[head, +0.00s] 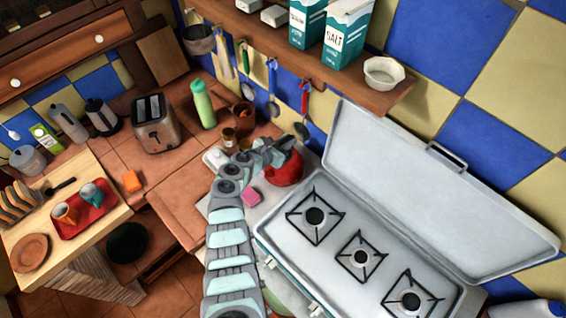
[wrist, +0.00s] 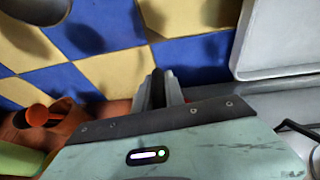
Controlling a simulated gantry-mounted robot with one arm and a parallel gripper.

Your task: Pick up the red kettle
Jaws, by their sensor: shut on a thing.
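The red kettle (head: 288,170) is in the head view, at the back of the counter just left of the stove. My gripper (head: 276,150) reaches it from the upper left and is shut on its dark handle. In the wrist view my gripper (wrist: 158,88) has a black upright piece, which looks like the handle, between its two grey fingers. Most of the kettle body is hidden there behind my gripper's housing. I cannot tell whether the kettle touches the counter.
The white stove (head: 361,257) with its raised lid (head: 440,185) stands right of the kettle. A pink sponge (head: 250,196) lies beside my arm. A brown pot (head: 243,114), a green bottle (head: 203,104) and a toaster (head: 154,124) stand to the left. Utensils hang under the shelf (head: 310,55).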

